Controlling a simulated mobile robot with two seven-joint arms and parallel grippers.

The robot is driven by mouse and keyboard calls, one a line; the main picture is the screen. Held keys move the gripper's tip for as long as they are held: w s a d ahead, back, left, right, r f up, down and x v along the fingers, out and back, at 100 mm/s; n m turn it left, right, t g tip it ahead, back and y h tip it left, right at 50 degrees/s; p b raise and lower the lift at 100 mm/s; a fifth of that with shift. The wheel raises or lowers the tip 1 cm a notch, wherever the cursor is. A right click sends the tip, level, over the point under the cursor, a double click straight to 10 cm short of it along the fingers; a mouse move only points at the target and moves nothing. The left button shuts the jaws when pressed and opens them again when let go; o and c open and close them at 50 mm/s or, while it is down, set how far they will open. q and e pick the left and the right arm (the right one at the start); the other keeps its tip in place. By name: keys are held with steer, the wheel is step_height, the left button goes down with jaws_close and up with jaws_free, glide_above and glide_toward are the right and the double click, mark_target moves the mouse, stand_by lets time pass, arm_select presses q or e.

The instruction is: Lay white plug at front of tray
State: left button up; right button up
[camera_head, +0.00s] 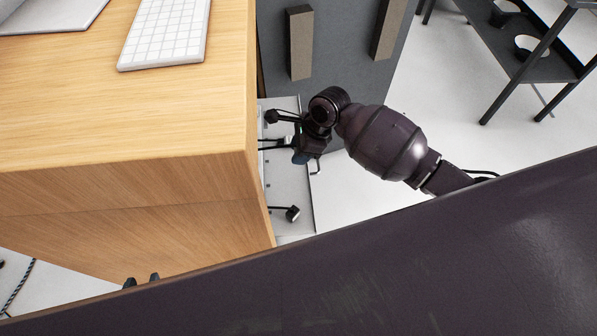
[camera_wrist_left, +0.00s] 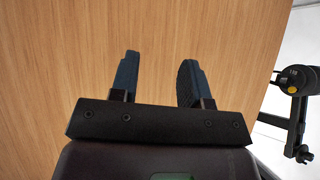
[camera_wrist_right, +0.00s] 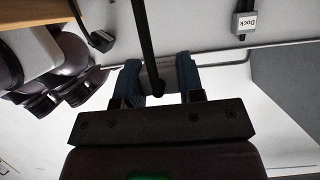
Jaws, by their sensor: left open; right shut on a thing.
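My right gripper (camera_head: 268,143) is beside the desk's right side, over the pale tray (camera_head: 288,186). In the right wrist view my right gripper (camera_wrist_right: 158,78) is shut on a pale grey-white block, which I take to be the white plug (camera_wrist_right: 168,73). A black cable crosses in front of it and partly hides it. In the head view the plug cannot be made out. The tray's pale surface (camera_wrist_right: 190,25) shows behind the plug. My left gripper (camera_head: 142,280) is open and empty by the desk's front panel; its fingers also show in the left wrist view (camera_wrist_left: 157,75).
The wooden desk (camera_head: 190,110) stands left of the tray, with a keyboard (camera_head: 168,32) on top. A black plug (camera_head: 291,214) lies at the tray's near end. A grey plug marked "Dock" (camera_wrist_right: 245,20) lies on the tray. A grey panel (camera_head: 340,60) stands behind.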

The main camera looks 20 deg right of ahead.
step_height(320, 180, down, 8)
steer(key=shift+r+b, duration=0.2)
steer(key=shift+b, duration=0.75)
step_height(320, 180, down, 4)
steer(key=shift+r+b, duration=0.1)
steer(key=shift+b, duration=0.6)
steer(key=shift+f, duration=0.3)
steer(key=shift+r, duration=0.15)
arm_select(q)
steer(key=shift+w+d+f, duration=0.25)
steer(key=shift+w+f, duration=0.4)
steer(key=shift+f, duration=0.3)
